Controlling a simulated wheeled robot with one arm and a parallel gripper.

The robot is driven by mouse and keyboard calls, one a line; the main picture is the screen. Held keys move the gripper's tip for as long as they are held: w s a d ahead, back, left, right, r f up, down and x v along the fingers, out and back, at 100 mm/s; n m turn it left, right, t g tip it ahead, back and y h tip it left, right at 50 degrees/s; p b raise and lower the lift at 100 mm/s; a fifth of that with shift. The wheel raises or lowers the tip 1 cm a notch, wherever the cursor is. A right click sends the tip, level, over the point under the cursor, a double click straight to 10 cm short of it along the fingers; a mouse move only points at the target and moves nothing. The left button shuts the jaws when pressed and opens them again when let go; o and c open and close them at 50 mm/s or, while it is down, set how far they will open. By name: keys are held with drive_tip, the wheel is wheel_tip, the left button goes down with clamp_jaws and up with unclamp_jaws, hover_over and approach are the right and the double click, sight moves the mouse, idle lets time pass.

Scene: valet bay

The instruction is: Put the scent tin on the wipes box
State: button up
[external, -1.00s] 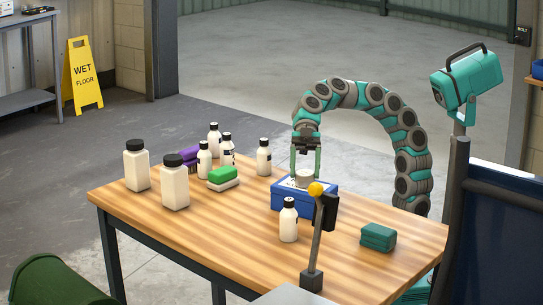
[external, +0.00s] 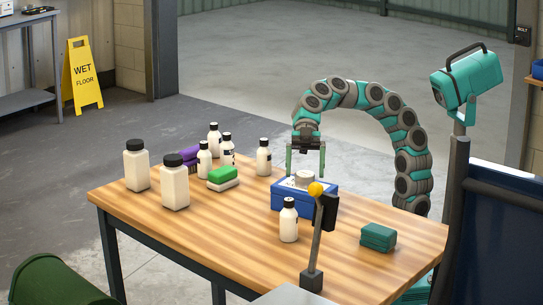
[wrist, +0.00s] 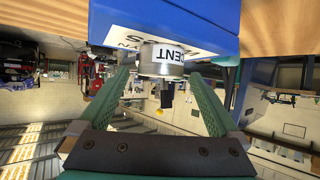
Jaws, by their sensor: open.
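The scent tin (external: 305,177), a small round grey tin with a white label, rests on top of the blue wipes box (external: 290,203) on the wooden table. In the wrist view the tin (wrist: 161,58) sits against the white printed top of the wipes box (wrist: 212,18). My gripper (external: 306,168) is open just above the box, with one finger on each side of the tin. Gaps show between the fingers and the tin. In the wrist view the open fingers (wrist: 163,88) point toward the tin and hold nothing.
A white bottle (external: 289,222) and a yellow-knobbed lever (external: 316,235) stand in front of the box. Several white bottles, a green-and-white sponge (external: 223,178) and purple cloths (external: 190,155) are to the left. Folded teal cloth (external: 378,237) lies right. Table's front left is clear.

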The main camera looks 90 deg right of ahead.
drive_tip(key=v, duration=1.1)
drive_tip(key=shift+d+r, duration=0.15)
drive_tip(key=shift+d, duration=0.2)
